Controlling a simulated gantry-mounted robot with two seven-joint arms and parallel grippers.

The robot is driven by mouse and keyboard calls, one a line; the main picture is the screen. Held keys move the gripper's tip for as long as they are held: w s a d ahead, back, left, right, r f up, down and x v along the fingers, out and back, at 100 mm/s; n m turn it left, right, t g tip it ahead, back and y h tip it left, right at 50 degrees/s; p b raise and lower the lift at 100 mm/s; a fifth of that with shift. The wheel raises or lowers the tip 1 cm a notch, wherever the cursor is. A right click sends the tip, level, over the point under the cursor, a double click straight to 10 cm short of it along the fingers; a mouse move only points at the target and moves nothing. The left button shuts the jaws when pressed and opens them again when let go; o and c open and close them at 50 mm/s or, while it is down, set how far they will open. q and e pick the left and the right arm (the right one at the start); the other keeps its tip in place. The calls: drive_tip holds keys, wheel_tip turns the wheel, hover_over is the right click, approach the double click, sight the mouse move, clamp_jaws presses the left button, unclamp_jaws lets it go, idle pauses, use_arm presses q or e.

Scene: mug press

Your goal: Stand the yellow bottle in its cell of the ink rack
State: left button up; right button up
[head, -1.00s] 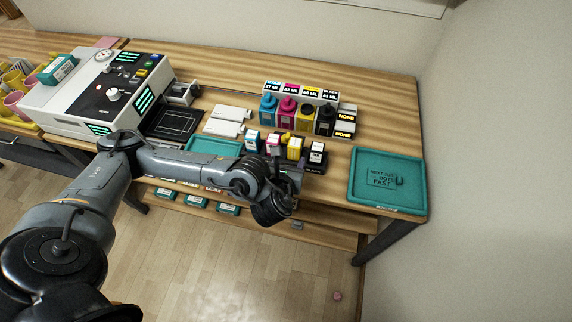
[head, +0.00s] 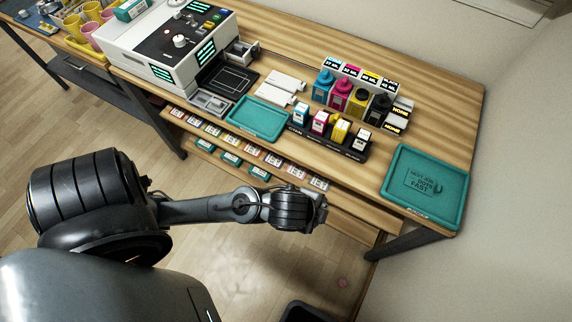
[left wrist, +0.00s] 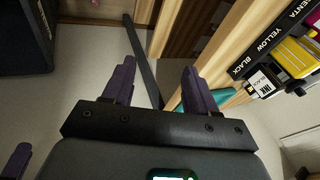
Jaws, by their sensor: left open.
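The yellow bottle (head: 358,103), with a dark cap, stands upright between the magenta bottle (head: 340,95) and the black bottle (head: 379,108). The cyan bottle (head: 322,86) stands at the left end of this row. The ink rack's label panel (head: 366,79) shows behind the bottles; the cell floors are hidden, so I cannot tell how the yellow bottle is seated. My left gripper (head: 320,208) is in front of the table's front edge, well away from the bottles. In the left wrist view its purple fingers (left wrist: 155,85) are apart and empty.
Small cartridges, including a yellow one (head: 340,130), stand in a labelled black holder (head: 309,136) in front of the bottles. A teal tray (head: 262,136) lies left of it, another teal tray (head: 463,180) at the right. A white press (head: 150,50) stands at the left.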

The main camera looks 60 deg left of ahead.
use_arm(q)
drive_tip(key=s+a+f+n+g, duration=0.1)
drive_tip(key=s+a+f+n, duration=0.3)
drive_tip(key=n, duration=0.5)
drive_tip(key=shift+s+a+g, duration=0.4)
drive_tip(key=shift+s+a, duration=0.05)
drive_tip(key=shift+s, duration=0.6)
drive_tip(key=shift+r, duration=0.1)
wheel_tip(320, 180, up, 5)
drive_tip(key=p, duration=0.5)
drive_tip(key=shift+r, duration=0.15)
